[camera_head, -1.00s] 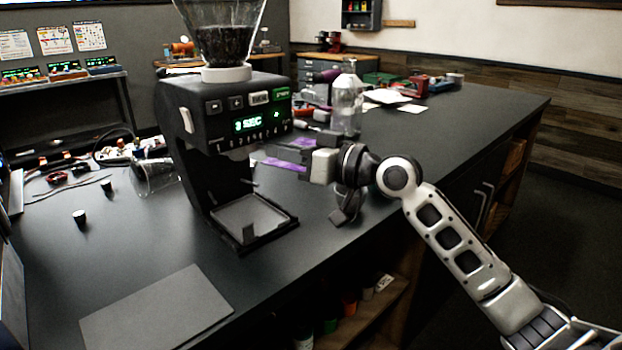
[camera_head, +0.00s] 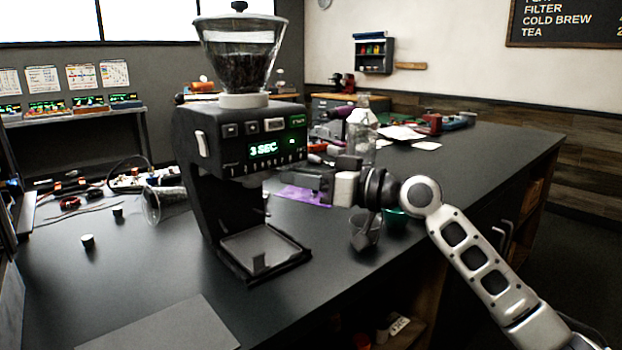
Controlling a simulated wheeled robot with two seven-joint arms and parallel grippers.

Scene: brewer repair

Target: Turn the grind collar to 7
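A black coffee grinder (camera_head: 190,150) stands on the dark counter, with a clear hopper of dark beans (camera_head: 238,60) and a black-knobbed lid on top. A pale collar (camera_head: 244,100) rings the hopper's base. Its front display (camera_head: 263,149) reads "3 SEC" in green, above a row of small marks too small to read surely. My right gripper (camera_head: 312,180) is beside the grinder's front right, below the display and well below the collar. Its dark fingers point left; whether they are open is unclear. My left gripper is out of view.
A clear bottle (camera_head: 361,135) and purple cloth (camera_head: 303,194) are behind my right gripper. A small cup (camera_head: 366,232) stands below my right wrist. A grey mat (camera_head: 165,328) lies at the front left. A tipped glass (camera_head: 164,203) and small parts lie left of the grinder.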

